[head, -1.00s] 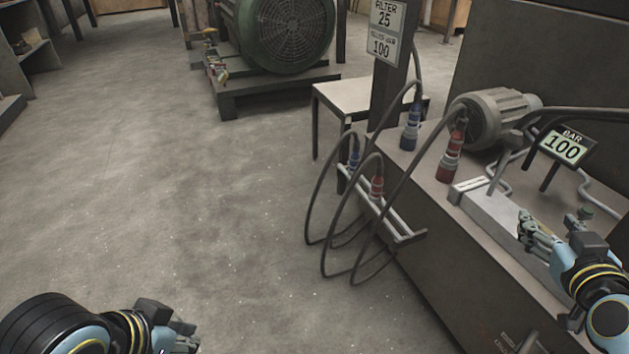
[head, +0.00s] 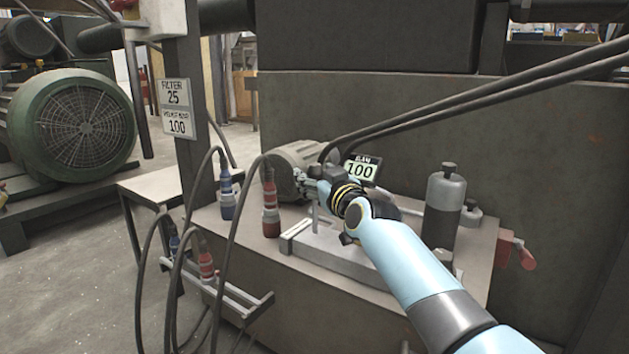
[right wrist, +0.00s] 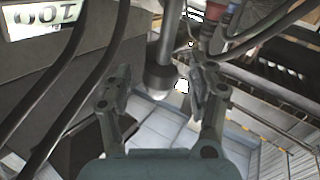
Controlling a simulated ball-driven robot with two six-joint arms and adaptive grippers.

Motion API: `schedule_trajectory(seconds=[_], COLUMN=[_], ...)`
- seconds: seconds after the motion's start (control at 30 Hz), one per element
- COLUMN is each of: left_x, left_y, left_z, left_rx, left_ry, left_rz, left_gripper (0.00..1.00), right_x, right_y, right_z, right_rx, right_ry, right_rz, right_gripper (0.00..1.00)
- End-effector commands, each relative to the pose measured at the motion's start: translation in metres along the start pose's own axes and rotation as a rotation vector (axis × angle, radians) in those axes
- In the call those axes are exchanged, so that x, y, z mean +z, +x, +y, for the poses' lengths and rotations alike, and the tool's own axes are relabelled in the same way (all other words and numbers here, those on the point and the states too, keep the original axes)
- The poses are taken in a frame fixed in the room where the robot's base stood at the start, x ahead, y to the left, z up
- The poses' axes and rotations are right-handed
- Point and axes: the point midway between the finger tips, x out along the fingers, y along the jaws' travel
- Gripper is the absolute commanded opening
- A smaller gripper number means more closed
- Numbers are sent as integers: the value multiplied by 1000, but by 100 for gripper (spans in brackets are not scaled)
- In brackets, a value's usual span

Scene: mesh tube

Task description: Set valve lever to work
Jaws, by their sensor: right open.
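The valve lever is a grey rod (head: 316,217) standing up from a long grey block (head: 345,256) on the bench; its upper part is hidden behind my right gripper in the head view. My right gripper (head: 309,188) is open at the lever's upper end. In the right wrist view a grey rod with a rounded knob (right wrist: 160,76) shows between the two spread fingers (right wrist: 158,90). I cannot tell whether either finger touches it. My left gripper is not in view.
Red (head: 270,208) and blue (head: 227,195) hose couplings stand left. A dark cylinder (head: 444,205) and a red handle (head: 526,258) are at right. Black hoses cross above.

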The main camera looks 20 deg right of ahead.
Motion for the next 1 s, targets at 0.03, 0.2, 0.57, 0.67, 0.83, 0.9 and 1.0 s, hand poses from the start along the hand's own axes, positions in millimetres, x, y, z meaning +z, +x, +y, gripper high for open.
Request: schedule_trajectory(seconds=[0.03, 0.2, 0.57, 0.67, 0.83, 0.9, 1.0], left_x=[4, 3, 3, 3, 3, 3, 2], left_y=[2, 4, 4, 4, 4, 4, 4], left_z=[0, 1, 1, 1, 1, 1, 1], left_rx=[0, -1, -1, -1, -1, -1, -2], left_ry=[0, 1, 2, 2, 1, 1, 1], left_rz=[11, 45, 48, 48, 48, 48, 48], left_gripper=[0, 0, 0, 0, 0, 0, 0], right_x=[2, 0, 0, 0, 0, 0, 0], right_y=[5, 13, 13, 13, 13, 13, 13], right_z=[0, 0, 0, 0, 0, 0, 0], right_rx=[0, 0, 0, 0, 0, 0, 0], right_ry=[1, 0, 0, 0, 0, 0, 0], right_rz=[-1, -1, 0, 0, 0, 0, -1], right_gripper=[58, 58, 43, 30, 7, 0, 0])
